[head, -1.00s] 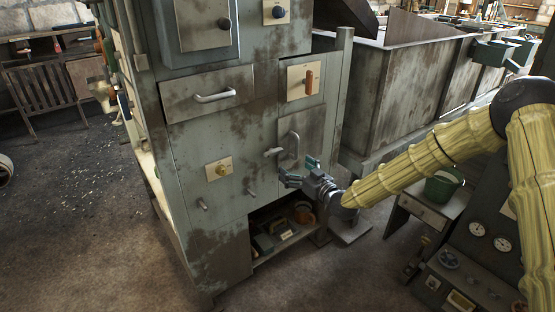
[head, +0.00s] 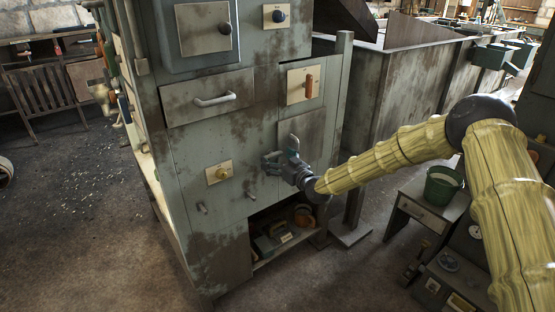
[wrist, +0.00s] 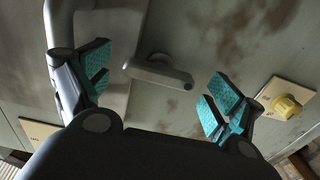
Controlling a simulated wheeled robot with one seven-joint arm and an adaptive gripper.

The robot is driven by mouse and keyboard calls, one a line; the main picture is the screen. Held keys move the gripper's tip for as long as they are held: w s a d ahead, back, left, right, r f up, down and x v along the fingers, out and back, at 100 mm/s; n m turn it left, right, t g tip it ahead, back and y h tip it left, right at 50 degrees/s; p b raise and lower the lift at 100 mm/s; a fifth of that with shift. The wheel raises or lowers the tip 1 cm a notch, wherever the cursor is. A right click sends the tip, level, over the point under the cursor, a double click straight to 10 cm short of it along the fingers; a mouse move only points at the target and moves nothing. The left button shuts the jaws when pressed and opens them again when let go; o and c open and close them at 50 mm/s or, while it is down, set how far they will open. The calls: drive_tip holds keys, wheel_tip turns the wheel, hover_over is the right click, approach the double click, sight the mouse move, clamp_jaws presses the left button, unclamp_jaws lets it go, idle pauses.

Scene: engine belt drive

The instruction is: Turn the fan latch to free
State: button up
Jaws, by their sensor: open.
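A grey latch lever (wrist: 155,72) sits on the cabinet front beside the small door, roughly crosswise in the wrist view. I cannot read a label that names it as the fan latch. My gripper (head: 281,153) is at this door and hides the lever in the head view. In the wrist view my gripper (wrist: 158,88) is open, its teal pads on either side of the lever with gaps to both. The lever is not held. The small door (head: 300,126) has a bar handle, which shows at the left in the wrist view (wrist: 62,25).
The cabinet also carries a yellow knob (head: 219,173), an orange handle (head: 308,86), a black knob (head: 278,16) and a drawer with a pull (head: 215,100). An open shelf with tools (head: 275,236) lies below. A green bucket (head: 442,186) stands on a bench at right.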

drive_tip(key=c, duration=1.1)
drive_tip(key=shift+m, duration=0.3)
drive_tip(key=m+b, duration=0.2)
drive_tip(key=m, duration=0.1)
drive_tip(key=shift+d+f+b, duration=0.1)
drive_tip(key=shift+b, duration=0.25)
drive_tip(key=m+b, duration=0.3)
drive_tip(key=m, duration=0.3)
drive_tip(key=shift+m+b, duration=2.45)
drive_tip(key=shift+m, duration=1.65)
